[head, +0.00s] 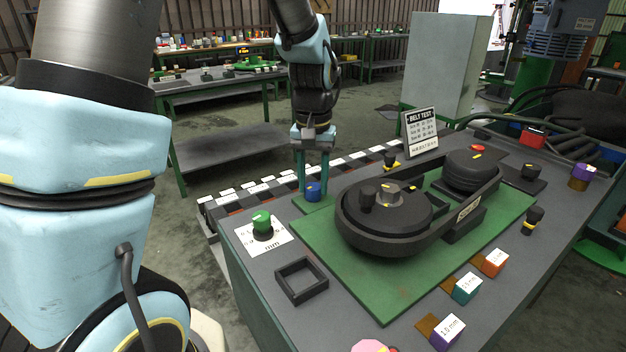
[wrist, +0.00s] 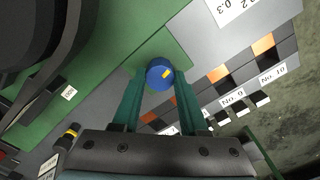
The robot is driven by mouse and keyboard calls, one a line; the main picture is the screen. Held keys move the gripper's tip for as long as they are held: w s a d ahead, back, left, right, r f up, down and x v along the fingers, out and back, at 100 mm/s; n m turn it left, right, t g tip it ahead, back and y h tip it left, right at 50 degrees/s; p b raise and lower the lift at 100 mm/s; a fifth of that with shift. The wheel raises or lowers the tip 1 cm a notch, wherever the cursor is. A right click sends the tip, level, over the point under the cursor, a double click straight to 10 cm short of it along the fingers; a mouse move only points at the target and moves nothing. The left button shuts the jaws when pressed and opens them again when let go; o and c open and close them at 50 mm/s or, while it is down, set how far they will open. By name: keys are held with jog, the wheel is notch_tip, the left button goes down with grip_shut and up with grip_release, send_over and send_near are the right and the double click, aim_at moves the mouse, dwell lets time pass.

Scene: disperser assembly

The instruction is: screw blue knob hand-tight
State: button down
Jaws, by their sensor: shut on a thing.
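The blue knob (head: 313,190) stands on a small green plate at the back left of the bench, left of the belt device. In the wrist view the blue knob (wrist: 160,74) shows its round top with a yellow mark. My gripper (head: 313,184) points straight down over it. In the wrist view the two green fingers of my gripper (wrist: 158,80) are on either side of the knob, shut on it. The knob's threads and underside are hidden.
The black belt device (head: 385,218) stands on a green board (head: 385,300) close to the right. A green knob (head: 263,225) on a white card and an empty black square frame (head: 301,280) are nearer. A "BELT TEST" sign (head: 420,133) stands behind.

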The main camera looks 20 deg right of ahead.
aim_at(313, 186)
jog(key=m, duration=0.4)
jog(key=shift+r+p, duration=0.1)
jog(key=shift+p, duration=0.3)
jog(key=shift+m+p, duration=0.4)
jog(key=shift+m, duration=1.4)
jog(key=shift+c, duration=2.2)
grip_release()
notch_tip(313, 186, up, 11)
jog(key=b, duration=0.1)
jog(key=shift+b, duration=0.3)
jog(key=shift+f, duration=0.2)
